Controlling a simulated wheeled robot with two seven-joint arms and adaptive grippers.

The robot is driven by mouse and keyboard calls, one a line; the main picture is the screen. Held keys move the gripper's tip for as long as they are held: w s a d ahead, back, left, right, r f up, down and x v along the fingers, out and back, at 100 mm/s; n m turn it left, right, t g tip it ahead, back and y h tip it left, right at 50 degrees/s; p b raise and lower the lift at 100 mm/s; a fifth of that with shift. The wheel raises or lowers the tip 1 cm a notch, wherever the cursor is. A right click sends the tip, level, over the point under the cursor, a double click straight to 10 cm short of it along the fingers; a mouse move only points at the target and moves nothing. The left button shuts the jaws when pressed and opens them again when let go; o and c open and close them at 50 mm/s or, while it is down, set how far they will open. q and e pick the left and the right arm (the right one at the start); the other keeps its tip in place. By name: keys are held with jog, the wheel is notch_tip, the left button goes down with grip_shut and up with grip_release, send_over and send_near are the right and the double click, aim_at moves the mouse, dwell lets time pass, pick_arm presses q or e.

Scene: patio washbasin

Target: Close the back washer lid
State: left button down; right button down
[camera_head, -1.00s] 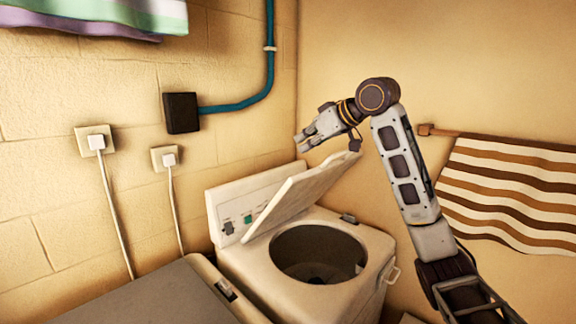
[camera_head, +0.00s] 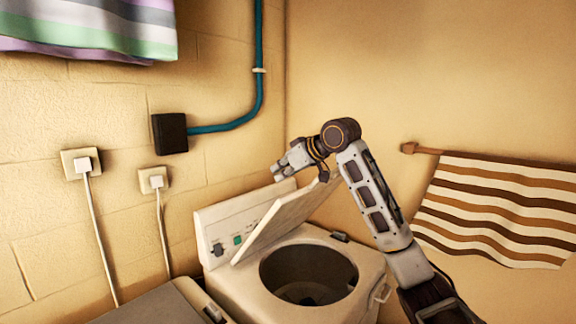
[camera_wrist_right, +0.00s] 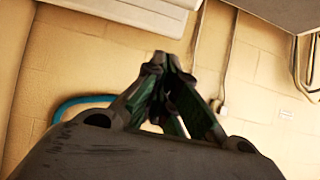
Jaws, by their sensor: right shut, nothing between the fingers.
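The back washer (camera_head: 240,290) stands in the corner with its round tub opening (camera_head: 308,274) uncovered. Its lid (camera_head: 284,218) is raised and tilted, leaning back towards the control panel. My right gripper (camera_head: 279,173) is shut and empty, just above and behind the lid's top edge. In the head view I cannot tell whether the gripper or wrist touches the lid. The right wrist view shows the closed fingertips (camera_wrist_right: 172,62) near a pale panel edge at the top. My left gripper is not in view.
A second, grey-topped machine (camera_head: 150,306) stands at the front left, beside the washer. Two wall sockets with cords (camera_head: 82,164), a black box (camera_head: 170,133) and a blue pipe (camera_head: 258,80) are on the left wall. A striped towel (camera_head: 495,210) hangs at right.

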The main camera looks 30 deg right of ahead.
aim_at(281, 198)
jog(key=shift+f+p, duration=0.8)
jog(key=shift+f, duration=1.45)
jog(key=shift+f, duration=0.2)
